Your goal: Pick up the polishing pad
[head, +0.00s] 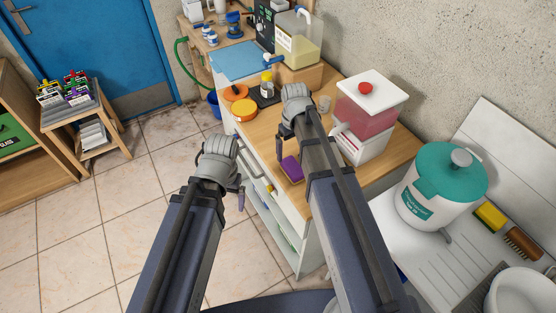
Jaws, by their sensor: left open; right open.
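A yellow-orange round pad (244,110) lies flat on the wooden counter near its front edge. An orange round item (236,92) lies just behind it. A purple block (292,169) sits at the counter's front edge, beside my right forearm. I cannot tell for certain which of these is the polishing pad. My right gripper (287,128) is over the counter, to the right of the yellow-orange pad and apart from it, open and empty. My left gripper (236,186) is in front of the counter over the floor, open and empty. The wrists largely hide both sets of fingers.
A small yellow bottle (267,85) stands on a dark tray behind the pads. A jug of yellow liquid (295,43) and a pink-filled container (365,112) stand along the wall. A teal-lidded tub (442,188) is at right. The tiled floor (75,225) at left is free.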

